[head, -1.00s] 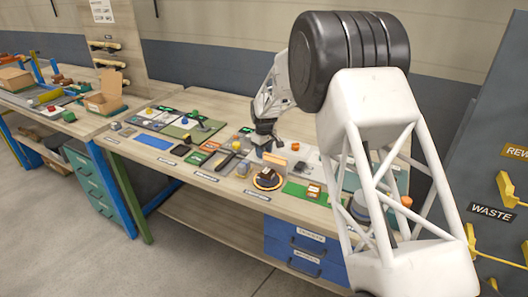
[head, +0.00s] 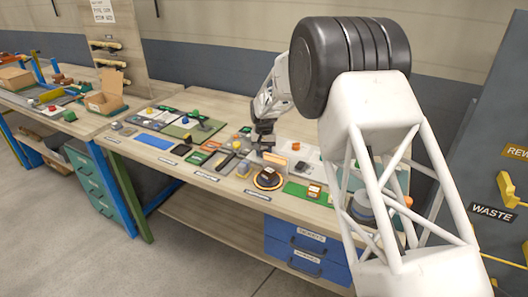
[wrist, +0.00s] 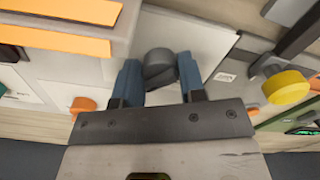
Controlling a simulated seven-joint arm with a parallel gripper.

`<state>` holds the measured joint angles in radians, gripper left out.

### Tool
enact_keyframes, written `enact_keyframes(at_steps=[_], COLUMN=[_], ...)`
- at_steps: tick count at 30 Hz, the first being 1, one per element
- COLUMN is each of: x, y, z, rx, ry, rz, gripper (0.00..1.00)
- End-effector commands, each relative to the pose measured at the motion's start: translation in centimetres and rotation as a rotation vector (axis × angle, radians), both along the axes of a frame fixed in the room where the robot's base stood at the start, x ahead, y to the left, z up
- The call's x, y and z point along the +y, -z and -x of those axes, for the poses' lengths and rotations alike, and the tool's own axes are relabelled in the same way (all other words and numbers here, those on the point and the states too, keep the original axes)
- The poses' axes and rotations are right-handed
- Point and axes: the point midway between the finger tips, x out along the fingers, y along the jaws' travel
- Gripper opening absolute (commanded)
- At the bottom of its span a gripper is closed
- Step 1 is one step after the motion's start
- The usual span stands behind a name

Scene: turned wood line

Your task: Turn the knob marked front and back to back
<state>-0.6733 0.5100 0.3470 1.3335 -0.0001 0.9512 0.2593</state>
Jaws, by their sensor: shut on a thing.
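In the wrist view a dark grey rounded knob (wrist: 160,66) stands on a pale plate (wrist: 208,38). The two blue fingers of my gripper (wrist: 158,84) are on either side of it, shut on it. No front or back marking can be read; a small white label (wrist: 224,77) on the plate is too small to read. In the head view my gripper (head: 264,148) is low over the middle of the bench, and I cannot make out the knob there.
An orange-topped block (wrist: 55,46) stands close to the left of my gripper. An orange knob (wrist: 83,106) is at lower left and a yellow knob (wrist: 286,87) at right. In the head view, a round dark thing with an orange ring (head: 268,188) sits near the bench's front edge.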

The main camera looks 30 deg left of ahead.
Motion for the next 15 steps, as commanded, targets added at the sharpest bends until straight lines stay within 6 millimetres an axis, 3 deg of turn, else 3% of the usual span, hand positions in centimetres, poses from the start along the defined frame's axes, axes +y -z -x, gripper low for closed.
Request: enact_keyframes(at_steps=[15], x=[-0.01], y=[-0.01], z=[0.03], rx=[0.001], ry=[0.095], rz=[0.000], gripper=[0.14])
